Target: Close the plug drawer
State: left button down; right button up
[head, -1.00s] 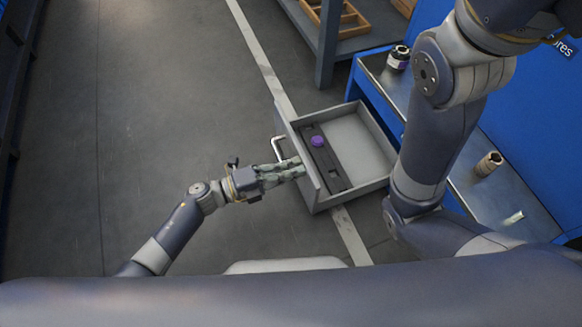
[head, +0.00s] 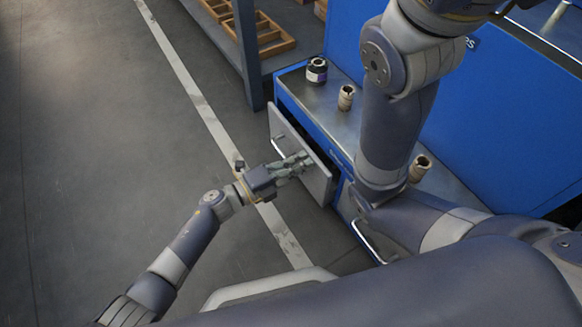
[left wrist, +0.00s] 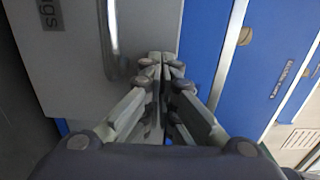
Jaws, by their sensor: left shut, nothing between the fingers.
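The plug drawer's grey front (head: 318,183) stands a little out from the blue cabinet (head: 420,90) in the head view, with a dark gap behind it. Its inside is hidden. My left gripper (head: 304,162) is shut and empty, with its fingertips against or very close to the drawer front, to the right of its handle (head: 281,146). In the left wrist view, the closed fingertips (left wrist: 161,62) lie over the edge of the drawer front (left wrist: 65,85), beside the metal handle (left wrist: 114,42). My right gripper is out of view.
A shelf with wooden trays (head: 262,38) stands at the back. A lower handle (head: 366,243) sticks out nearby. The floor at left is clear.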

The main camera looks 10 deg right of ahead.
aim_at(313, 155)
pick_arm(q)
jog(key=x, duration=0.3)
jog(key=shift+w+d+b, duration=0.15)
jog(key=shift+d+b, duration=0.2)
jog(key=shift+b, duration=0.05)
jog(key=shift+d, duration=0.1)
jog(key=shift+w+d+r, duration=0.1)
jog(key=shift+r, duration=0.05)
